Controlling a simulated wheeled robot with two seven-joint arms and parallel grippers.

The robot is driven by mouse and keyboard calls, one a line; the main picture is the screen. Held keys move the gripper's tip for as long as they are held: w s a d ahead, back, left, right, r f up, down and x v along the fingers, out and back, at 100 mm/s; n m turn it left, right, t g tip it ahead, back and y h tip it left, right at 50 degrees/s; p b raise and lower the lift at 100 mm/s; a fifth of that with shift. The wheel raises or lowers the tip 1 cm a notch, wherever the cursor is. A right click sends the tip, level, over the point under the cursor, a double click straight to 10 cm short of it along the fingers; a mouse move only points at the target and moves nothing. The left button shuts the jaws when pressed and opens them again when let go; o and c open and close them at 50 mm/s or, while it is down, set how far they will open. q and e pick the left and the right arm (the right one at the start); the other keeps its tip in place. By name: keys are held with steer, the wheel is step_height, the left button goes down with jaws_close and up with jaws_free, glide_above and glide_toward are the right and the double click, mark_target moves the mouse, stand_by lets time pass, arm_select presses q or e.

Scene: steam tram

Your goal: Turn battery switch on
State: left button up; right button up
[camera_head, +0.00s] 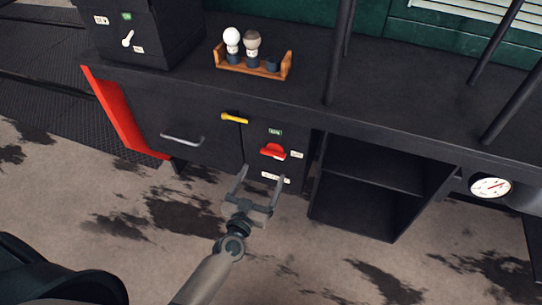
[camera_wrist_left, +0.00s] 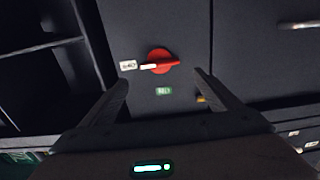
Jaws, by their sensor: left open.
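The battery switch (camera_head: 273,152) is a red rotary knob on the dark cabinet front, with a small green label (camera_head: 275,132) above it and white labels beside and below it. In the left wrist view the red switch (camera_wrist_left: 160,61) lies ahead, between and beyond the fingertips, with its handle lying roughly sideways and a white mark on its left part. My left gripper (camera_head: 258,187) is open and empty, in front of and below the switch, apart from it. Its fingers also show in the left wrist view (camera_wrist_left: 161,82). My right gripper is out of view.
A yellow handle (camera_head: 234,118) and a grey drawer handle (camera_head: 181,140) sit left of the switch. An open shelf (camera_head: 374,185) is to the right. A wooden rack (camera_head: 252,72) holding bulbs stands on the counter. A gauge (camera_head: 490,187) is at far right. The floor before the cabinet is free.

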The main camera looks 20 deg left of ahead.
mark_target(272, 155)
arm_select(q)
steer(key=w, duration=0.9)
steer(key=shift+d, duration=0.15)
steer(key=shift+c, duration=0.3)
steer(key=c, duration=1)
